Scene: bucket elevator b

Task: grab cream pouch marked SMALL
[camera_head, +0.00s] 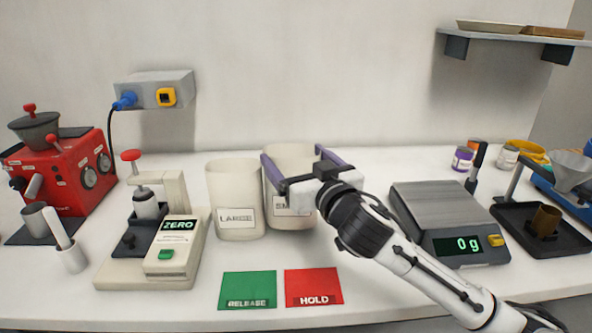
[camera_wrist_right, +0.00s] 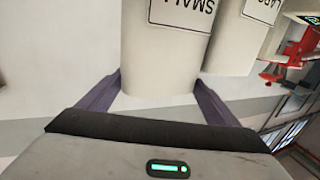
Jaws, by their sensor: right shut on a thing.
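The cream pouch marked SMALL (camera_head: 290,158) stands upright on the white counter, and its label is partly hidden by my right gripper in the head view. My right gripper (camera_head: 292,166) reaches around it, one purple finger on each side, and is shut on it. In the right wrist view the SMALL pouch (camera_wrist_right: 165,50) is between the two fingers (camera_wrist_right: 158,100), its label readable. The cream pouch marked LARGE (camera_head: 236,195) stands just left of it and also shows in the wrist view (camera_wrist_right: 240,40). My left gripper is not in view.
A green RELEASE card (camera_head: 248,288) and a red HOLD card (camera_head: 314,284) lie in front of the pouches. A scale (camera_head: 440,215) reading 0 g stands to the right. A press with a ZERO box (camera_head: 178,245) and a red machine (camera_head: 65,170) stand left.

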